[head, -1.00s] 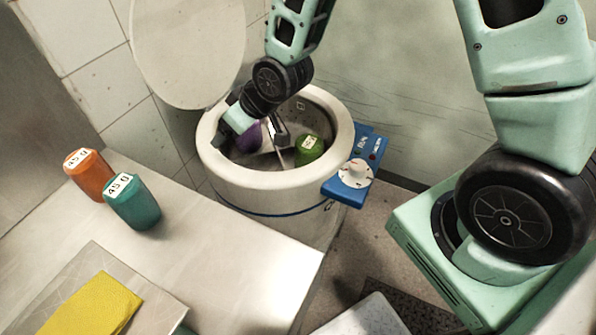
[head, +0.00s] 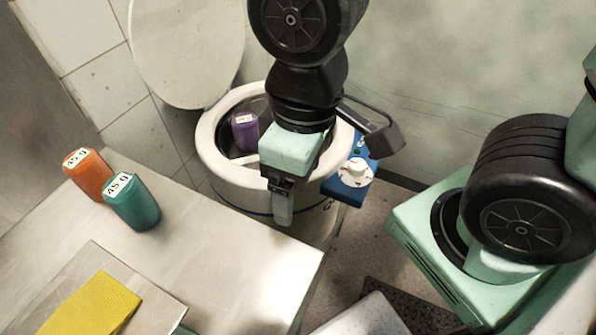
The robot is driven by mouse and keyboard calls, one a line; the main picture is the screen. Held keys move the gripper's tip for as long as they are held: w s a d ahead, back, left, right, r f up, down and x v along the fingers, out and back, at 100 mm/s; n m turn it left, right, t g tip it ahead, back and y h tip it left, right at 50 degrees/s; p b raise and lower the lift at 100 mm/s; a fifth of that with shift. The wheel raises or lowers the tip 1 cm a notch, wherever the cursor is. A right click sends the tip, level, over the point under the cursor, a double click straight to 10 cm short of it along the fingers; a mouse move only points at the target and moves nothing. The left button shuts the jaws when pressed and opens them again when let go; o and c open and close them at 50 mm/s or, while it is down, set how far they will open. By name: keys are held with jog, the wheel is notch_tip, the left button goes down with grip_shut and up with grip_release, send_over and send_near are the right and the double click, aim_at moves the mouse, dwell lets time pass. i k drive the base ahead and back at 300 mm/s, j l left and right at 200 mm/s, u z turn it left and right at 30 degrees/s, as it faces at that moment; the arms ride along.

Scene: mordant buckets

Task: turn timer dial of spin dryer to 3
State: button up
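The spin dryer (head: 222,178) is a round cream tub with its lid raised. Its blue control panel (head: 343,192) is on the right side of the rim. The white timer dial (head: 355,173) on that panel is in plain view, but its marks are too small to read. My gripper (head: 283,216) points down in front of the tub's near wall, to the left of the dial and apart from it in the picture. I see no object in it, and its finger gap is not clear from this angle. My wrist hides the right part of the tub opening.
A purple container (head: 245,132) labelled with a number stands inside the tub. Orange (head: 88,175) and teal (head: 132,202) containers stand on the pale counter (head: 235,275) at left. A yellow cloth (head: 90,305) lies on a tray there. The raised lid (head: 187,50) is behind the tub.

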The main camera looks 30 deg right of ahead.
aim_at(356, 166)
jog(key=k+l+u, duration=0.25)
jog(key=k, duration=0.15)
jog(key=k+l+u, duration=0.2)
jog(key=k, duration=0.2)
